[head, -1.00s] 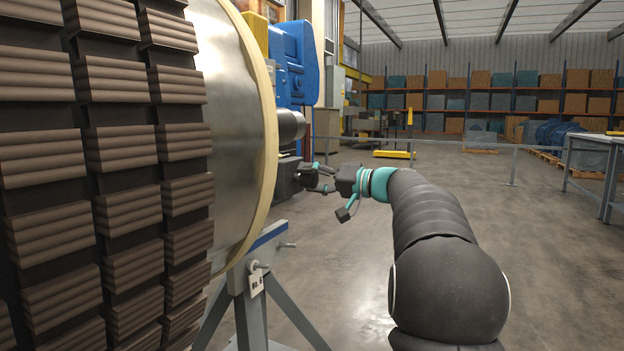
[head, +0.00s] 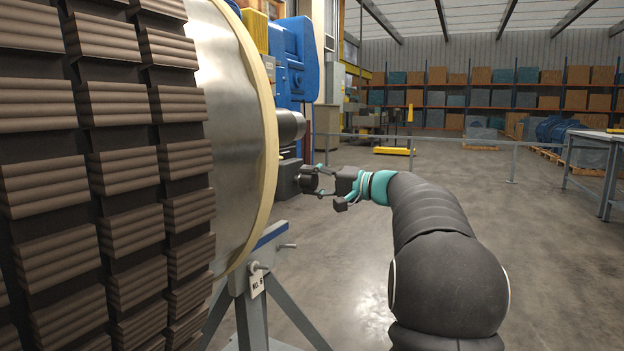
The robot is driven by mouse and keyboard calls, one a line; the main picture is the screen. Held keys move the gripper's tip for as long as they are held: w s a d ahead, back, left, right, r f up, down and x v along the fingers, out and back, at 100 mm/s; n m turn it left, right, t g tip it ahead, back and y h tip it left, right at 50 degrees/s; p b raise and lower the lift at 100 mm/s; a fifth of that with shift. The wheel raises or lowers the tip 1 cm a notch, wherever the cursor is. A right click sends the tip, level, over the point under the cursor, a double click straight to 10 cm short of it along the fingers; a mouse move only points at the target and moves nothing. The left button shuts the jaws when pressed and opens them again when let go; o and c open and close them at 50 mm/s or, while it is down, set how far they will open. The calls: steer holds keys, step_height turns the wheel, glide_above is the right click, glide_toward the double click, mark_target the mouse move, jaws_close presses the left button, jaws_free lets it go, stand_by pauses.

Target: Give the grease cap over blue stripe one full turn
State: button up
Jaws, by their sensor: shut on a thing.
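The grease cap (head: 309,179) is a small dark round knob on the dark bearing block (head: 287,178), at the right of the large rotor. A blue stripe (head: 271,236) runs along the top of the stand below the block. My gripper (head: 322,180) reaches in from the right, with its fingers closed around the cap. The finger contact is small in the picture, and the cap's far side is hidden.
The large rotor (head: 229,130) with its ribbed windings fills the left side. Open floor (head: 545,260) lies to the right, with a railing and a workbench (head: 590,145) beyond.

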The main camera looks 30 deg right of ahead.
steer(key=o, duration=1.2)
steer(key=shift+c, duration=0.2)
steer(key=shift+d, duration=0.1)
steer(key=v, duration=1.1)
steer(key=shift+s+d, duration=0.25)
steer(key=shift+s, duration=0.1)
